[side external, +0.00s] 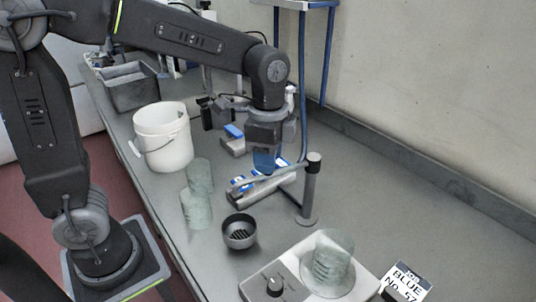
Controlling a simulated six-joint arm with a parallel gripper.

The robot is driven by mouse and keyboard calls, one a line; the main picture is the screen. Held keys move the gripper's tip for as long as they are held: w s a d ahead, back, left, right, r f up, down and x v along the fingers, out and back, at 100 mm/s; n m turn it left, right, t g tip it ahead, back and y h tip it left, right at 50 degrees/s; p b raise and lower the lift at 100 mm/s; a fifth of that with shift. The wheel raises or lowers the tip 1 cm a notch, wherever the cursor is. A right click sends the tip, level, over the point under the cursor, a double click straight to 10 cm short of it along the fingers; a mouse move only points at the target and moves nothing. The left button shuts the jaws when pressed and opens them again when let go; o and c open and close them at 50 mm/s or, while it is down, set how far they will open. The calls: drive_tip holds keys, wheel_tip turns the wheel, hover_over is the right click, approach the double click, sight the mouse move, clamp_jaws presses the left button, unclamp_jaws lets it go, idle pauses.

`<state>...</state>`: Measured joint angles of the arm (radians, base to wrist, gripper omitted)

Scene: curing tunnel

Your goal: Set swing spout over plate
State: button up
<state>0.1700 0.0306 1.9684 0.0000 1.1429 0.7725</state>
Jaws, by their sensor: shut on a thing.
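The spout points left, away from the plate.
A dark slotted bowl (239,232) sits below the spout's free end. Two greenish cylinders (197,207), a white bucket (163,140) and a grey bin (130,86) stand to the left. A "BLUE" sign (406,283) is at right.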

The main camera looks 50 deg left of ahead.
clamp_jaws()
drive_tip(key=w+d+n, duration=0.4)
drive_tip(key=d+n, duration=0.7)
drive_tip(key=n, duration=0.3)
drive_tip(key=shift+w+d, duration=0.25)
drive_tip(key=shift+w, duration=0.15)
drive_tip(key=shift+w+r+n, duration=0.1)
drive_tip(key=shift+n, duration=0.2)
drive_tip(key=o, duration=0.9)
unclamp_jaws()
